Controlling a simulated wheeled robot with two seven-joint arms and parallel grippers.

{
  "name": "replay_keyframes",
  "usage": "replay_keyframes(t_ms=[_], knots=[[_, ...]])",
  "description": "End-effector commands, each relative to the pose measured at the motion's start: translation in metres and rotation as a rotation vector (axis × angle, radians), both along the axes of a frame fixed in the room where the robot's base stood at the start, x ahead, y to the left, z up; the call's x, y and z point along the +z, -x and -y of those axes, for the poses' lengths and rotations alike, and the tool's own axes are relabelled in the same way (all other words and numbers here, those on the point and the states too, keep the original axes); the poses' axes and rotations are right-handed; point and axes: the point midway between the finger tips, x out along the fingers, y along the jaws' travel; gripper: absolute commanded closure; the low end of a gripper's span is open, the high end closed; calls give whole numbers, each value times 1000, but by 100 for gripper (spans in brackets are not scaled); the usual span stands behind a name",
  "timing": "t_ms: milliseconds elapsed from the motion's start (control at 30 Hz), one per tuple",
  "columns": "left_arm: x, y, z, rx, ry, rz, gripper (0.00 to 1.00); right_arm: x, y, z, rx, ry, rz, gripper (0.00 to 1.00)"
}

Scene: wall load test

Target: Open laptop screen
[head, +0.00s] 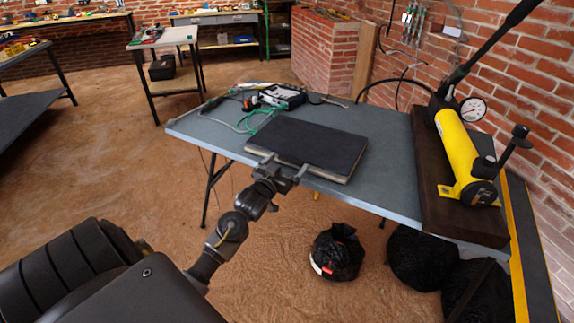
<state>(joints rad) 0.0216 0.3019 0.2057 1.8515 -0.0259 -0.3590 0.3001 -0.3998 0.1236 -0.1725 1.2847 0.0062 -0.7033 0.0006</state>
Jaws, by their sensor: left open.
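The laptop (318,145) lies on the grey table with its dark lid down, showing as a flat dark slab with a paler front edge. My left gripper (283,168) is at the laptop's near left edge, with its fingers apart, one at the front-left corner and the other along the front edge. Whether the fingers touch the laptop I cannot tell. The lid looks closed. My right gripper is not in view.
The grey table (390,180) has a device with green cables (282,97) behind the laptop. A yellow hand pump (460,150) with a gauge stands on a dark board at the right. Black bags (337,250) lie on the floor below. A brick wall rises at right.

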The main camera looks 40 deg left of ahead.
Motion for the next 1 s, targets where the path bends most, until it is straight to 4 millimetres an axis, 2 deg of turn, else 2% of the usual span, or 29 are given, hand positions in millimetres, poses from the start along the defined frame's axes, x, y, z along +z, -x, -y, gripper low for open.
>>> replay_keyframes(t_ms=[300,767,1000], knots=[[0,-3,0,-1,0,0,0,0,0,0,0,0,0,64],[0,-3,0,0,0,0,59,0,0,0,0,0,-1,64],[3,-4,0,-1,1,-5,59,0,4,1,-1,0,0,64]])
